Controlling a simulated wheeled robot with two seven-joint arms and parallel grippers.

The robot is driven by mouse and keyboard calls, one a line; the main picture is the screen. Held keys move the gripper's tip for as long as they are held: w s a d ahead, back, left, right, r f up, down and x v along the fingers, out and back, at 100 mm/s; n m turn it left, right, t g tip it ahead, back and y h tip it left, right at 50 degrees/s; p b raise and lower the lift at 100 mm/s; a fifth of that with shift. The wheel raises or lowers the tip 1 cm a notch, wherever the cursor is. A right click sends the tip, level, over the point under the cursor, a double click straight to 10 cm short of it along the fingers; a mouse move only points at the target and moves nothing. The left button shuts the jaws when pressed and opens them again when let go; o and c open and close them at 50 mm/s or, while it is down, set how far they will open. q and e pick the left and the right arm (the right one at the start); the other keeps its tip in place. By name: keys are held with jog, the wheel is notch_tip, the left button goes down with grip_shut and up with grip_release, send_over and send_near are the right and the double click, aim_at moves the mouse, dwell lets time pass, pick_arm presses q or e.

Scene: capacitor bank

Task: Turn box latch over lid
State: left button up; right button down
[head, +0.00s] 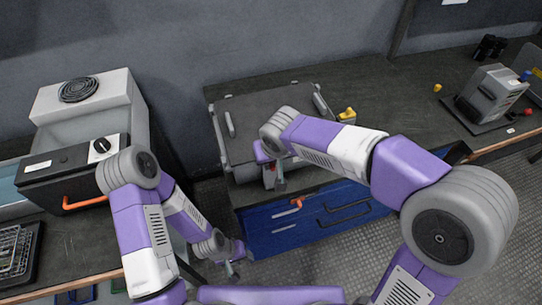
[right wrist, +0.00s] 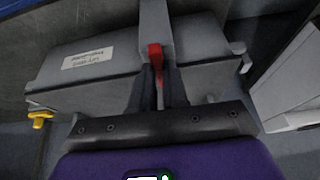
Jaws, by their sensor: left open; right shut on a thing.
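The grey box (head: 245,158) stands on the dark bench, with its flat dark lid (head: 262,108) down on top. In the right wrist view the box's grey side (right wrist: 100,88) carries a white label. A latch with a red end (right wrist: 155,54) stands in front of the box. My right gripper (head: 272,182) is at the box's front edge. In the right wrist view its fingers (right wrist: 157,88) are shut around the latch just below the red end. My left gripper (head: 233,267) is open and empty, low in front of the blue drawers.
A yellow piece (head: 346,114) is right of the box. A grey machine (head: 488,95) stands far right. A black-fronted unit (head: 62,172) is at left. The bench between box and machine is mostly clear.

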jog(key=c, duration=1.1)
grip_release()
jog(key=shift+c, duration=0.2)
jog(key=shift+r, duration=0.1)
jog(key=a+p+v, duration=0.1)
jog(key=p+v, duration=0.1)
jog(key=v, duration=0.5)
jog(key=shift+d+r+p, duration=0.2)
jog(key=shift+d+p, duration=0.15)
jog(key=shift+d, duration=0.2)
jog(key=shift+s, duration=0.1)
